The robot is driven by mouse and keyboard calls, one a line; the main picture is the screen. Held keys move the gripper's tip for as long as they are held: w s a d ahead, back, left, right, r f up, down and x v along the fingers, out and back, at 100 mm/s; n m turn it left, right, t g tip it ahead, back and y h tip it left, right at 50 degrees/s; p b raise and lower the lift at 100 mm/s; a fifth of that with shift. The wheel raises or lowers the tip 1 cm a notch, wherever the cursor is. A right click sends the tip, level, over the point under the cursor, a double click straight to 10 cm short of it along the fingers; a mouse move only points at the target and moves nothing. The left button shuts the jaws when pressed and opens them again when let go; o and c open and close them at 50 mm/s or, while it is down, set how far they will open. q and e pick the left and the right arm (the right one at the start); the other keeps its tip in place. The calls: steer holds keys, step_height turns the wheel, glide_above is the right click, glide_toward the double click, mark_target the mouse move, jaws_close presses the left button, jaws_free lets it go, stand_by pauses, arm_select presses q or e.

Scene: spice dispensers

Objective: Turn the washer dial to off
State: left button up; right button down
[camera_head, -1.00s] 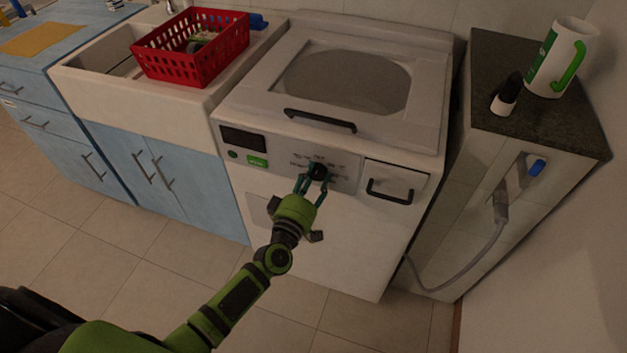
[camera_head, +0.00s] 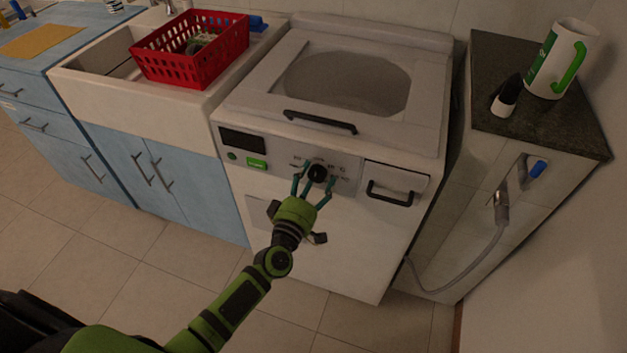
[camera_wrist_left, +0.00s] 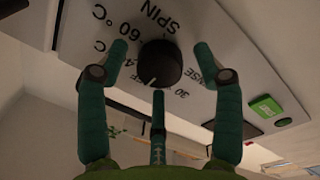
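The washer (camera_head: 270,140) is a white top-loading machine with a front control panel. Its dial (camera_head: 318,173) is a round black knob; in the left wrist view the dial (camera_wrist_left: 159,63) has a light mark at its lower edge, among labels such as 60 °C, SPIN and 30. My left gripper (camera_head: 313,188) is in front of the dial with fingers spread on either side. In the left wrist view the left gripper's fingers (camera_wrist_left: 160,75) are open with visible gaps to the knob. My right gripper is not in view.
A dark display and green button (camera_head: 257,163) sit left of the dial, and a black drawer handle (camera_head: 390,192) to the right. A red basket (camera_head: 190,65) rests on the sink. A mug (camera_head: 560,60) stands on the right counter, with a hose (camera_head: 480,255) below.

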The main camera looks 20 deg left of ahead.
arm_select(q)
steer(key=shift+s, duration=0.15)
steer(key=s, duration=1.1)
steer(key=shift+s+a+f, duration=0.2)
steer(key=shift+s+a, duration=0.15)
steer(key=shift+a, duration=0.1)
steer(key=shift+f, duration=0.1)
steer(key=s+f+m+g+p, duration=0.1)
steer(key=s+f+m+g, duration=0.35)
steer(key=f, duration=0.85)
steer(key=s+f+m+g, duration=0.4)
steer(key=s+f, duration=0.1)
steer(key=f, duration=0.8)
steer(key=s+a+f+m+g, duration=0.1)
steer(key=s+f+m+g, duration=0.1)
steer(key=s+f, duration=0.3)
steer(key=s+a+f+m+g, duration=0.2)
steer(key=s+f+g, duration=0.2)
steer(key=s, duration=0.8)
steer(key=s+a+f+m+g+y+p, duration=0.1)
steer(key=s+a+f+m+g, duration=0.1)
steer(key=s+f, duration=0.3)
steer(key=s+g, duration=0.1)
steer(key=s, duration=0.3)
steer(key=shift+f, duration=0.35)
